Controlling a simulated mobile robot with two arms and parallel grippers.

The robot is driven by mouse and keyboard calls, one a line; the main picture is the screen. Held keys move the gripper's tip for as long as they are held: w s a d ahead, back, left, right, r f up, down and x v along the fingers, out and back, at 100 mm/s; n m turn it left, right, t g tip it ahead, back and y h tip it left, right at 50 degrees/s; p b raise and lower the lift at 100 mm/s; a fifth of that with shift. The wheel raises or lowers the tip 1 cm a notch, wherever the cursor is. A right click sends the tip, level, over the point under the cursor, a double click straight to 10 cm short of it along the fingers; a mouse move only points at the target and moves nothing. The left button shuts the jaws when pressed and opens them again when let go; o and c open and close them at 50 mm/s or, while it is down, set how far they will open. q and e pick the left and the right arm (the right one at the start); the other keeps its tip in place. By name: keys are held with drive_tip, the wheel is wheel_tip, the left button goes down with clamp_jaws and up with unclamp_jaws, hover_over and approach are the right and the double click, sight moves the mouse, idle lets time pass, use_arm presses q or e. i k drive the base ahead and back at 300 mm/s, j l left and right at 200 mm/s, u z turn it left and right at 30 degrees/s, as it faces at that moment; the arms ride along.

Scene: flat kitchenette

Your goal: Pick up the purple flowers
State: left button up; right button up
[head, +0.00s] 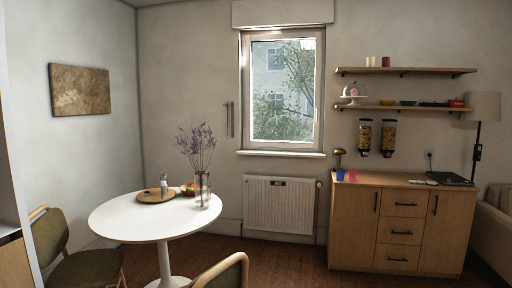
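The purple flowers (196,146) stand upright in a clear glass vase (203,190). The vase is on the right part of a round white table (150,221), in the left half of the head view. The stems go down into the vase, and the thin flower heads spread above it against the wall. Neither of my grippers shows in this view.
A round wooden tray (156,196) with small items and a fruit bowl (189,189) sit by the vase. Chairs stand at the table's left (75,250) and front (222,272). Open floor (285,262) lies between table and wooden cabinet (398,230). A radiator (279,206) is behind.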

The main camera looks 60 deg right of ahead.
sight(197, 149)
drive_tip(key=z, duration=1.55)
drive_tip(key=i+l+z, duration=0.9)
drive_tip(key=i, duration=0.75)
drive_tip(key=i+l+z, duration=0.1)
drive_tip(key=i, duration=0.75)
drive_tip(key=i+u, duration=0.3)
drive_tip(key=i, duration=0.2)
drive_tip(key=i+u, duration=0.3)
drive_tip(key=i, duration=0.2)
drive_tip(key=i+l+u, duration=0.3)
drive_tip(key=i, duration=0.2)
drive_tip(key=i+l+u, duration=0.2)
drive_tip(key=i+u, duration=0.15)
drive_tip(key=i, duration=0.15)
